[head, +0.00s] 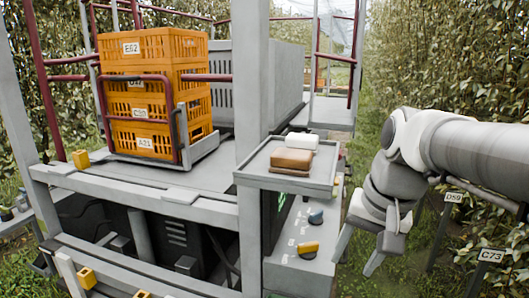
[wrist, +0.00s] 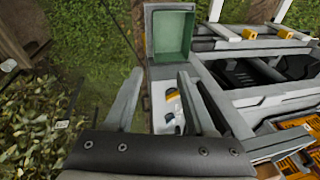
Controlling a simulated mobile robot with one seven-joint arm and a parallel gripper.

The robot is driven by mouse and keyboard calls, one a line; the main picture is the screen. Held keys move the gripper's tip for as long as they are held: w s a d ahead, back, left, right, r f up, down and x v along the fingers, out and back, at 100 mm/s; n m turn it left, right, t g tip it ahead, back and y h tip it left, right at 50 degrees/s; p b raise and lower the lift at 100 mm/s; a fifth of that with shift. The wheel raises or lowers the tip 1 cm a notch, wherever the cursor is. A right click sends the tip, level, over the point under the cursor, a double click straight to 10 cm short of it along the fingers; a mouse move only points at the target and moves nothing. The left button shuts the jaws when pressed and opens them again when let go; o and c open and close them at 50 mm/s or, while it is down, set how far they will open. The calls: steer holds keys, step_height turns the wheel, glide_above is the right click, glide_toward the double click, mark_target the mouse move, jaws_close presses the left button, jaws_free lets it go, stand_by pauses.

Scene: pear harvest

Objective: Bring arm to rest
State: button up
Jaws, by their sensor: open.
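My arm (head: 465,148) reaches in from the right edge of the head view and bends downward at the wrist. My gripper (head: 354,264) points down over the grass strip, right of the platform's control panel (head: 302,252). Its fingers are spread with nothing between them. In the wrist view the two fingers of my gripper (wrist: 160,75) stand apart and empty, with part of the control panel showing between and beyond them.
Stacked orange crates (head: 155,98) stand on the platform (head: 100,185). A grey tray (head: 255,172) holds a brown block and a white block. Row signs C73 (head: 491,255) and D59 (head: 453,198) stand by the right hedge. A green-lined box (wrist: 171,32) shows in the wrist view.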

steer(key=s+f+n+t+h, duration=0.1)
steer(key=s+f+n+t, duration=0.1)
steer(key=s, duration=0.7)
steer(key=f+n, duration=0.1)
steer(key=n, duration=0.1)
steer(key=shift+a+f+n+t, duration=0.35)
steer(key=shift+a+n+t, duration=0.05)
steer(key=shift+c, duration=0.4)
steer(key=shift+a, duration=0.15)
